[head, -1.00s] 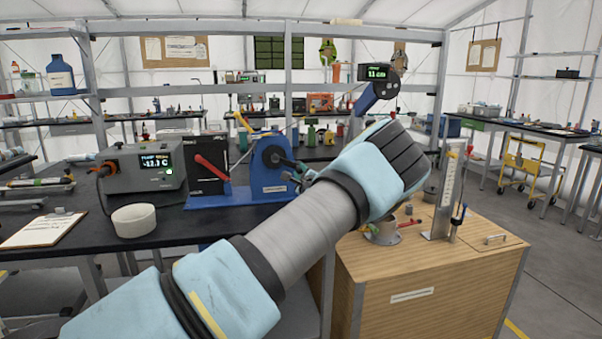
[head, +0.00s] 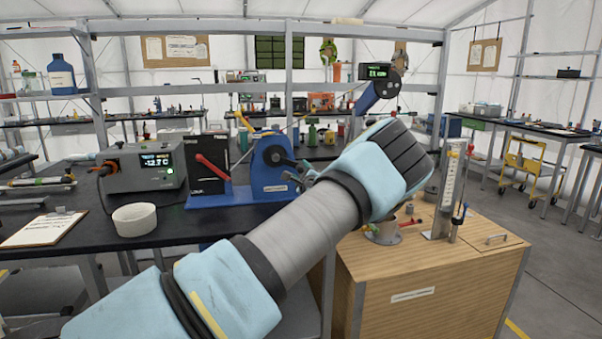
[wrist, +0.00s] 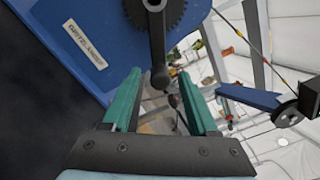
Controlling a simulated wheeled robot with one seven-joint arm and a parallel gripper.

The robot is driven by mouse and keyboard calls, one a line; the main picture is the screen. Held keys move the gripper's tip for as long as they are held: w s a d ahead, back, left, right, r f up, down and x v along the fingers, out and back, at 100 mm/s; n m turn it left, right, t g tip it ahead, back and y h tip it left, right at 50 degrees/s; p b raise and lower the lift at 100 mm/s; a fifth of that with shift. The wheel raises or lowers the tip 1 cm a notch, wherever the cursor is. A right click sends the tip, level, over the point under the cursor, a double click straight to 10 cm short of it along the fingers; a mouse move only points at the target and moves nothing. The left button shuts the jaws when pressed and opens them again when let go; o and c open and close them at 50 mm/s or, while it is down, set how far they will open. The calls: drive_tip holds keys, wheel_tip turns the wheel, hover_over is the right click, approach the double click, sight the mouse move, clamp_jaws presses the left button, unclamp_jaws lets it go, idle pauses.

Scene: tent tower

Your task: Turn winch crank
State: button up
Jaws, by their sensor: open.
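The winch is a blue stand (head: 268,180) with a dark round hub on the bench's right end. In the wrist view its blue side plate (wrist: 65,35) carries a label and a dark toothed gear. The crank (wrist: 156,45) is a dark arm that runs down from the gear hub to a rounded end. My gripper (wrist: 159,76) has two teal fingers, open, one on each side of the crank's lower end. I see a gap on both sides, and cannot tell how deep the end sits between the fingers. In the head view my forearm partly hides the gripper.
A grey box with a lit display (head: 145,168), a black box with a red lever (head: 208,163) and a white bowl (head: 134,219) stand left of the winch. A wooden cabinet (head: 410,295) with a gauge stand (head: 449,200) is on the right, close to my arm.

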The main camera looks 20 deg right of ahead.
drive_tip(key=s+a+b, duration=0.1)
drive_tip(key=s+b, duration=0.2)
drive_tip(key=s, duration=0.7)
drive_tip(key=shift+s+a+f, duration=0.15)
drive_tip(key=shift+s+a, duration=0.05)
drive_tip(key=shift+s, duration=0.05)
idle(0.5)
drive_tip(key=w+m+b, duration=0.1)
drive_tip(key=w, duration=0.3)
drive_tip(key=w+d+m, duration=0.1)
drive_tip(key=w, duration=0.3)
drive_tip(key=w+m+b, duration=0.1)
drive_tip(key=w+m, duration=0.1)
drive_tip(key=w, duration=0.2)
drive_tip(key=shift+d+b, duration=0.3)
drive_tip(key=shift+d, duration=0.05)
clamp_jaws()
